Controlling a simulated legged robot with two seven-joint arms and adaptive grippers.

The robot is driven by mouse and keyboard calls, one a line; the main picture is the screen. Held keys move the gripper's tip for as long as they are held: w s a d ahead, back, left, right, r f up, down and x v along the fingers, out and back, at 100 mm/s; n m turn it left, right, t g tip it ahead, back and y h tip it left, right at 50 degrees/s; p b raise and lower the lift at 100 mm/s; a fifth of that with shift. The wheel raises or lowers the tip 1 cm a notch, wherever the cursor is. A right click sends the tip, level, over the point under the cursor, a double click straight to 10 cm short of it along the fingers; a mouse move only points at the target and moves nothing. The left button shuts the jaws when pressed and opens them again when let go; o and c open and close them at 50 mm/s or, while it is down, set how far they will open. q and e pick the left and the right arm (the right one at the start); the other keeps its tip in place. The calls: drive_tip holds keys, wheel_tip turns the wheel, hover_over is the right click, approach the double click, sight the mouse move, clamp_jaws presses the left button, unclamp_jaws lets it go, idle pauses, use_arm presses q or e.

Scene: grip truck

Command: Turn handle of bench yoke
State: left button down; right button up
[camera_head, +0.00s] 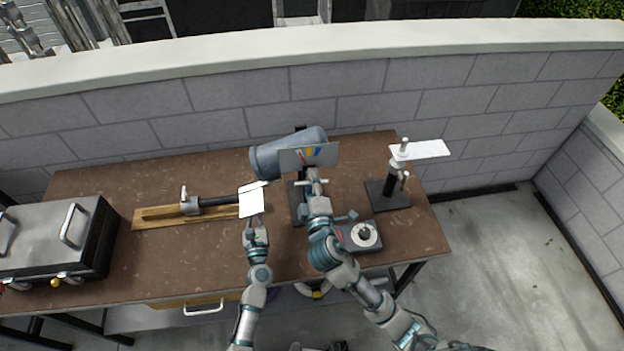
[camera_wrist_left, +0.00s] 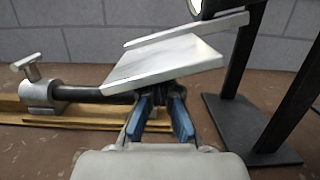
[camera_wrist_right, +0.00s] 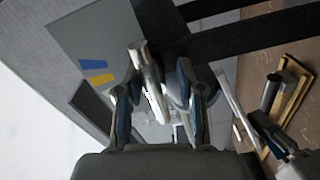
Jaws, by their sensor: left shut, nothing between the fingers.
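The bench yoke appears to be the dark stand (camera_head: 297,205) at the middle of the bench, with a plate (camera_head: 293,160) bearing blue and yellow marks at its top. Its metal bar handle shows in the right wrist view (camera_wrist_right: 147,72). My right gripper (camera_head: 313,186) is at this handle. In the right wrist view its fingers (camera_wrist_right: 156,95) are apart, with the bar between them. Whether either finger touches it is unclear. My left gripper (camera_head: 250,222) is shut and empty, just in front of a pale flat plate (camera_head: 252,203). The plate also shows in the left wrist view (camera_wrist_left: 165,65), above the fingers (camera_wrist_left: 162,118).
A grey cylinder (camera_head: 270,158) lies behind the marked plate. A black rod with a metal clamp (camera_head: 188,203) lies on a wooden board to the left. A dark grill-like box (camera_head: 50,235) fills the left end. Another stand (camera_head: 390,193) and a round dial (camera_head: 363,235) are at right.

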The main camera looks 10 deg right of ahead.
drive_tip(key=shift+r, duration=0.15)
drive_tip(key=s, duration=1.1)
drive_tip(key=shift+s, duration=0.4)
